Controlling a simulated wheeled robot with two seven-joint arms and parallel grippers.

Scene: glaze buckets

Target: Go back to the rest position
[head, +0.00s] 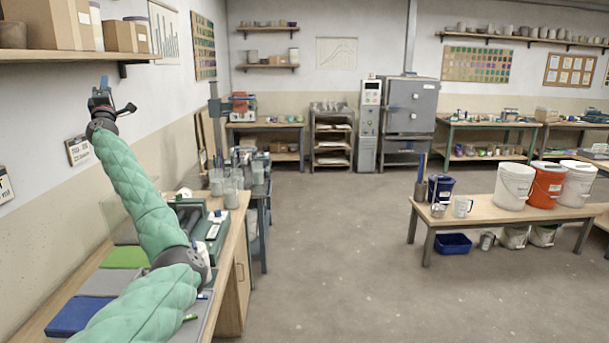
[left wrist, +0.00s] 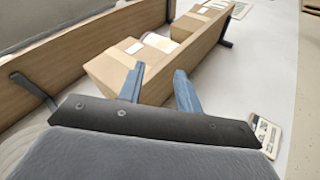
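My left arm, in a green quilted sleeve, reaches up from the bottom left of the head view. My left gripper (head: 103,84) is raised high, just below the wall shelf at the left. In the left wrist view its two blue fingers (left wrist: 158,88) stand apart with nothing between them. Cardboard boxes (left wrist: 128,64) on the shelf show beyond the fingers. My right gripper is in neither view.
The wooden wall shelf (head: 65,56) is close to my left gripper. A workbench (head: 234,260) runs along the left wall under my arm. A low bench (head: 480,212) with white buckets (head: 514,184) and an orange bucket (head: 546,186) stands at the right. The middle floor (head: 330,240) is clear.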

